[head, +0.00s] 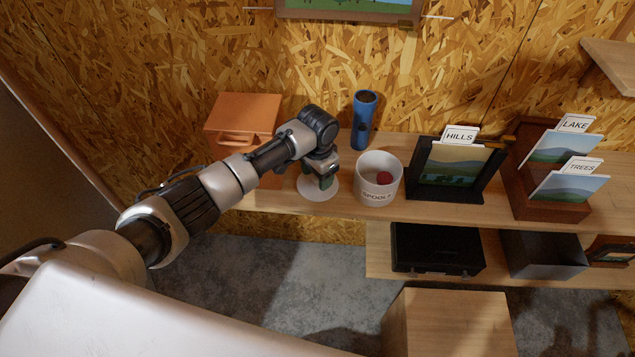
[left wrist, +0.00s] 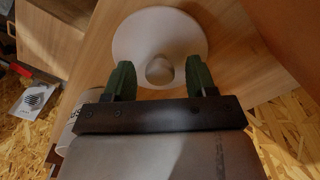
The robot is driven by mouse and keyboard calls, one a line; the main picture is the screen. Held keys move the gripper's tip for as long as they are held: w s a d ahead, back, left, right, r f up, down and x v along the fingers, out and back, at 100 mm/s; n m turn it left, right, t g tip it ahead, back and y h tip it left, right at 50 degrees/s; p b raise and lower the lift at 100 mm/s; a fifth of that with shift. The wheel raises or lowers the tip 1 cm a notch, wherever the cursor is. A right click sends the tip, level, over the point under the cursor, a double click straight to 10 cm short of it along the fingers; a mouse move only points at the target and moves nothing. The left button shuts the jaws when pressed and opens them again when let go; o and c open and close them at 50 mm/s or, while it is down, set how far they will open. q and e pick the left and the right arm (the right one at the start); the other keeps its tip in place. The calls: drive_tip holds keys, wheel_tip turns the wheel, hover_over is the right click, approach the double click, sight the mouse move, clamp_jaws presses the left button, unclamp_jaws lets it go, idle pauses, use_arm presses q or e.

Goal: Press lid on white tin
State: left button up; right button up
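The white tin (head: 375,194), labelled SPOOLS, stands upright and open on the bench top with a red thing (head: 384,177) inside. A round white lid (head: 318,195) lies flat on the bench just left of the tin. The lid (left wrist: 140,35) and its round knob (left wrist: 160,71) show clearly in the left wrist view. My left gripper (head: 322,180) is over the lid, its green fingers (left wrist: 160,68) open on either side of the knob with gaps between. Part of the tin (left wrist: 72,122) shows behind the gripper there. My right gripper is not in view.
A blue tumbler (head: 363,120) stands behind the tin. An orange box (head: 242,113) is behind my left arm. A black HILLS picture holder (head: 447,191) stands right of the tin, with a brown LAKE and TREES holder (head: 550,208) beyond. A lower shelf holds a black case (head: 437,249).

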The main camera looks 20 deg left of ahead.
use_arm(q)
drive_tip(key=c, duration=0.9)
drive_tip(key=shift+o, duration=0.2)
wheel_tip(320, 180, up, 10)
drive_tip(key=shift+b, duration=0.3)
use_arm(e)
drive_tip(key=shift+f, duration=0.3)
